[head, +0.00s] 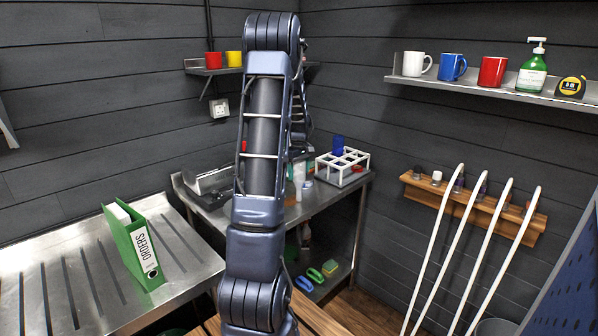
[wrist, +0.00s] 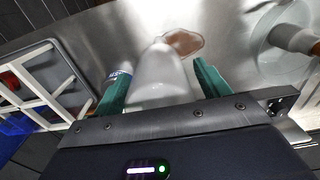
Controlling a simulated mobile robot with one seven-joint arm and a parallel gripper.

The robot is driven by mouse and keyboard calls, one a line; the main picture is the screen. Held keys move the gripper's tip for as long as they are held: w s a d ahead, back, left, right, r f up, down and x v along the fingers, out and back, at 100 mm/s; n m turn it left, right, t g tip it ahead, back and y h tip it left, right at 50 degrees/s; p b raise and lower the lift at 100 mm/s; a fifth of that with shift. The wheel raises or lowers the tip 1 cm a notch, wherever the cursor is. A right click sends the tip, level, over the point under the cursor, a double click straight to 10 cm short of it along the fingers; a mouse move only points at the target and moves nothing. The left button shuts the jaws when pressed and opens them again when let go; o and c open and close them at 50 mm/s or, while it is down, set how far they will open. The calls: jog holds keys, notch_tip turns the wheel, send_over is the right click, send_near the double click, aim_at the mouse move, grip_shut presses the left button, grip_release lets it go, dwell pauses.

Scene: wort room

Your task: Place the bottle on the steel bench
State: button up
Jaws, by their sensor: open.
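In the wrist view a whitish, translucent bottle (wrist: 160,78) with a narrower top stands between the two green fingers of my gripper (wrist: 162,72). The gripper is open, with a finger on each side of the bottle; the right finger shows a gap. The bottle is over or on a shiny steel surface (wrist: 230,48); contact at its base is hidden. In the head view my arm hides the gripper and part of the corner steel bench (head: 213,212). A small white bottle shape (head: 298,170) shows just right of the arm there.
A white rack (head: 352,172) stands at the corner bench's right side. A brown patch (wrist: 186,42) lies beyond the bottle. A slotted steel bench (head: 70,265) with a green binder (head: 128,243) is at left. White hoses (head: 440,245) hang at right.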

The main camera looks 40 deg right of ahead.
jog(key=shift+r, duration=0.1)
notch_tip(320, 180, up, 12)
jog(key=shift+w+a+r, duration=0.1)
jog(key=shift+a+r, duration=0.05)
jog(key=shift+a, duration=0.1)
jog(key=w+a+r+t+h, duration=0.1)
jog(key=a+r, duration=0.3)
jog(key=a, duration=1)
jog(key=a+r+t, duration=0.1)
jog(key=a+r, duration=0.3)
jog(key=a, duration=0.9)
jog(key=s+a+f+t, duration=0.1)
jog(key=s+a, duration=0.6)
jog(key=a, duration=0.4)
jog(key=s+a+f+t+y, duration=0.1)
jog(key=s+a+f, duration=0.1)
jog(key=s+a, duration=0.6)
jog(key=a, duration=0.4)
jog(key=shift+s+t, duration=0.25)
jog(key=shift+t, duration=0.05)
